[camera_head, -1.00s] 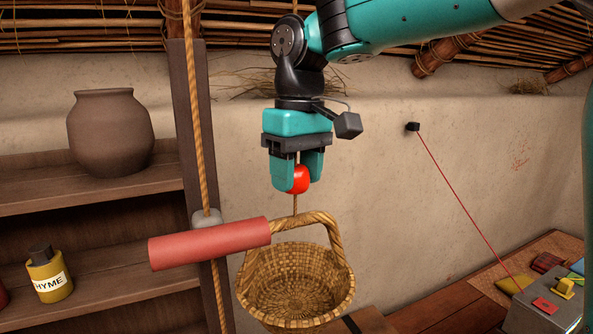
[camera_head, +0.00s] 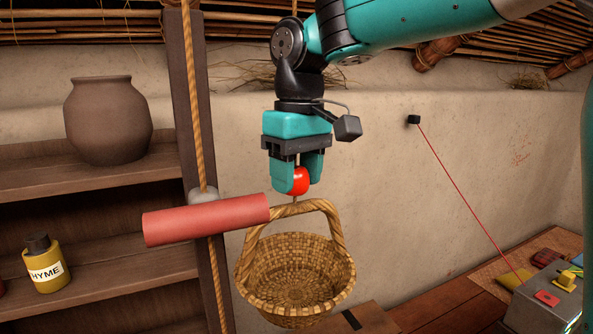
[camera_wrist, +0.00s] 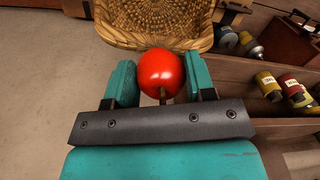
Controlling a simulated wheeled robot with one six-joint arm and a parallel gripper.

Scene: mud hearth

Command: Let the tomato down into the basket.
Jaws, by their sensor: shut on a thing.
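A round red tomato (camera_head: 298,181) is held between the two teal fingers of my gripper (camera_head: 297,172). In the wrist view the tomato (camera_wrist: 161,72) sits between the fingertips (camera_wrist: 161,80), stem towards the palm. The woven basket (camera_head: 296,285) hangs on a rope below my gripper, its mouth open upwards and its arched handle rising to just under the tomato. The inside that shows is empty. In the wrist view the basket (camera_wrist: 155,22) is beyond the tomato, partly hidden by it.
A red cylinder (camera_head: 206,220) on a rope sticks out left of the basket handle. A shelf at the left holds a clay pot (camera_head: 108,119) and a yellow thyme jar (camera_head: 45,264). A grey box (camera_head: 547,298) with a red button and yellow switch stands on the bench at the right.

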